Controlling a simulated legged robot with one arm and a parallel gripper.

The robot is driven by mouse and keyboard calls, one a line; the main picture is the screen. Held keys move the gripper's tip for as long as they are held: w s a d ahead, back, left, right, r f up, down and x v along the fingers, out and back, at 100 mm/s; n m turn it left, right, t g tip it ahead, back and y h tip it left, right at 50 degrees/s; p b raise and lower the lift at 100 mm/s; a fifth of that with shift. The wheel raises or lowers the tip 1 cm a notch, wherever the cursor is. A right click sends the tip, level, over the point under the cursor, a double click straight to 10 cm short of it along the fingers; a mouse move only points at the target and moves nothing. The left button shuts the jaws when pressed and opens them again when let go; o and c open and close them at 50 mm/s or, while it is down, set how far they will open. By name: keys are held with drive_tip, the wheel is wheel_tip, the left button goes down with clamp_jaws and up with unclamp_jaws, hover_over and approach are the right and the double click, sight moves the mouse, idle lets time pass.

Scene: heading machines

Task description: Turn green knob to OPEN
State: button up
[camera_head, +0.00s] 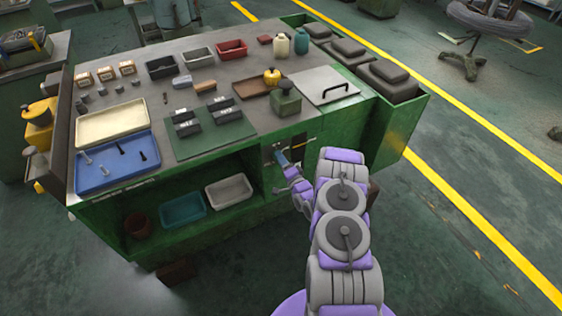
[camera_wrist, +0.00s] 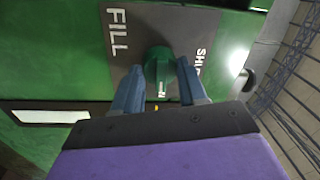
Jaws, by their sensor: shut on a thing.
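The green knob (camera_wrist: 157,66) sits on a grey plate (camera_wrist: 130,25) in the wrist view. A small light mark shows on the knob's lower end. In the head view my gripper (camera_head: 284,160) reaches the front panel of the green workbench (camera_head: 250,160); the knob is hidden there.
An open shelf with bins lies left of my gripper. Dark lumps fill a side box (camera_head: 385,80) to the right.

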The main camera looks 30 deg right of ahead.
drive_tip(key=shift+d+r, duration=0.15)
drive_tip(key=shift+d, duration=0.1)
drive_tip(key=o, duration=1.1)
drive_tip(key=shift+d, duration=0.15)
drive_tip(key=shift+c, duration=0.2)
drive_tip(key=shift+f, duration=0.2)
drive_tip(key=shift+a, duration=0.2)
drive_tip(key=s+f+p, duration=0.1)
drive_tip(key=s+p, duration=0.2)
drive_tip(key=s, duration=1.4)
drive_tip(key=shift+s+d+f+p, duration=0.15)
drive_tip(key=shift+d+p, duration=0.2)
drive_tip(key=shift+d, duration=0.1)
